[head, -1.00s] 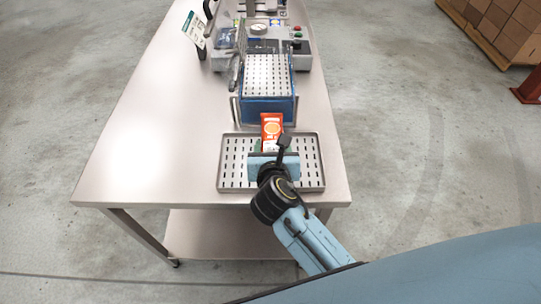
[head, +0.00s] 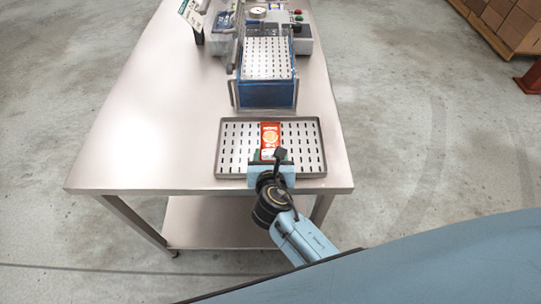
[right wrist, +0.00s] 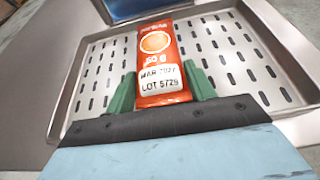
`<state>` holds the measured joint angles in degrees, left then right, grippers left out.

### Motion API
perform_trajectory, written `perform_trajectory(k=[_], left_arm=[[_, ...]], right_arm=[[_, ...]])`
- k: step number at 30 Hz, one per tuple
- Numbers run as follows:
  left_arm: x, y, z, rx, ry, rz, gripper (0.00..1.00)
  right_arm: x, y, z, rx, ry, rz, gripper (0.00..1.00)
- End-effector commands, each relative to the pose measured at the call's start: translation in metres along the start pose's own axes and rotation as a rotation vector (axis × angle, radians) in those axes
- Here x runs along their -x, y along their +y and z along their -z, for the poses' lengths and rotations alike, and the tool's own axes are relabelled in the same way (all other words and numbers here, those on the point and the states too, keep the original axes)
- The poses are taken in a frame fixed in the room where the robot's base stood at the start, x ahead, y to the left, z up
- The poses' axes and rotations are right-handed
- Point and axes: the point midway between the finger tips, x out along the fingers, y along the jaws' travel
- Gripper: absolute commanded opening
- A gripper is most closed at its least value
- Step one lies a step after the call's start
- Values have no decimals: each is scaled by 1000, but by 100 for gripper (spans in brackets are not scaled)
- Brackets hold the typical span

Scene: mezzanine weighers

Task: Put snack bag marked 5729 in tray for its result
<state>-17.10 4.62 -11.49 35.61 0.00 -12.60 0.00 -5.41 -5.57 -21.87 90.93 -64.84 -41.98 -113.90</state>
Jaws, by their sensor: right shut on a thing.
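The orange-red snack bag (head: 270,136) is in my right gripper (head: 269,157), over the near perforated metal tray (head: 230,122). In the right wrist view the bag (right wrist: 156,42) shows an orange round picture, "50 g", and a white label reading "MAR 2027" and "LOT 5729". The green fingers of my right gripper (right wrist: 161,88) are shut on its near end, one on each side. The tray (right wrist: 84,78) lies beneath and around the bag, within its rim. I cannot tell whether the bag touches the tray floor. My left gripper is not in view.
A blue box with a perforated top (head: 266,94) stands just behind the tray. A grey machine with a gauge and buttons (head: 301,45) is behind it. A sign (head: 193,14) stands at the back left. The steel table (head: 150,120) is clear on the left.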

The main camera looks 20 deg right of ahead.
Motion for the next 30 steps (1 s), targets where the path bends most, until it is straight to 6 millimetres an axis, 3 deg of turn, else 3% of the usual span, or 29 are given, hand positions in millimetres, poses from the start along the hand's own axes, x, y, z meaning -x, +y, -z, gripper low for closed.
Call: perform_trajectory(k=[3, 4, 9, 20, 30], left_arm=[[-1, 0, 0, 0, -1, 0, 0], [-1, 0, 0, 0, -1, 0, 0], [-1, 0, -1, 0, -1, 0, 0], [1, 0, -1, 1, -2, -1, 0], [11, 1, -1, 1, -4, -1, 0]], right_arm=[[-1, 0, 2, 0, 0, 0, 31], [-1, 0, 3, 0, 0, 0, 55], [-1, 0, 2, 0, 0, 0, 76], [4, 0, 0, 0, 1, -1, 76], [70, 0, 0, 0, 2, -2, 76]])
